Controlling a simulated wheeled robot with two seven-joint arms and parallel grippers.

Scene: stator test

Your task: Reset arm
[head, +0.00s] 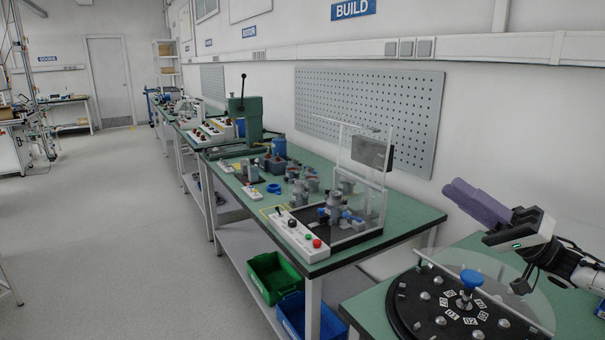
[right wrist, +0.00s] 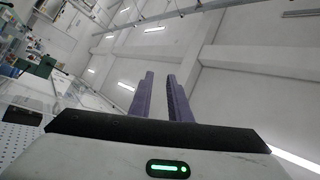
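My right gripper (head: 452,190) is at the right of the head view, raised above the green bench with the round black dial plate (head: 400,312). Its purple fingers point left and slightly up. In the right wrist view the two fingers (right wrist: 161,78) stand apart with a narrow, empty gap between them. Nothing is held. My left gripper is not in view.
The middle bench (head: 405,215) holds a clear guard (head: 345,210), a button box (head: 298,235) and several small metal parts. Green (head: 270,275) and blue (head: 290,318) bins sit below. A pegboard (head: 400,110) hangs on the wall. The left floor is clear.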

